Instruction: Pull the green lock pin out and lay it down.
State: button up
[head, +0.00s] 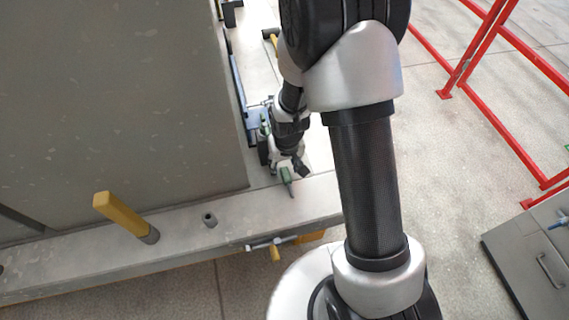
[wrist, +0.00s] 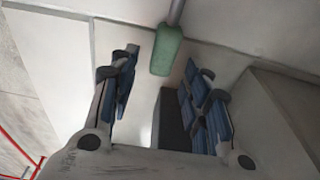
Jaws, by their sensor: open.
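The green lock pin (head: 286,176) is on the pale top of the mould bed, near its corner, in the head view. It looks laid along the surface, but the contact is too small to be sure. In the wrist view its green grip (wrist: 166,50) and grey shank (wrist: 176,12) show; the shank runs out of the top edge. My gripper (head: 297,167) is right beside the pin in the head view. In the wrist view my gripper (wrist: 160,75) has its fingers spread wide, with the green grip just beyond the gap between them and nothing held.
A tall grey panel (head: 120,90) stands left of my gripper. A yellow-handled post (head: 120,215) and a small stub (head: 209,219) stand on the pale bed ledge (head: 180,236). Red railings (head: 480,50) and a grey cabinet (head: 535,262) are on the right. Open floor lies between.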

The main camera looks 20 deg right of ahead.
notch_tip(320, 180, up, 12)
jog(key=s, duration=0.1)
jog(key=shift+s, duration=0.4)
jog(key=s+d+r+t, duration=0.1)
jog(key=s+r+t, duration=0.1)
jog(key=s+r, duration=1.6)
jog(key=shift+s+d+r+t, duration=0.15)
jog(key=shift+s+d+t, duration=0.05)
jog(key=shift+s+t, duration=0.25)
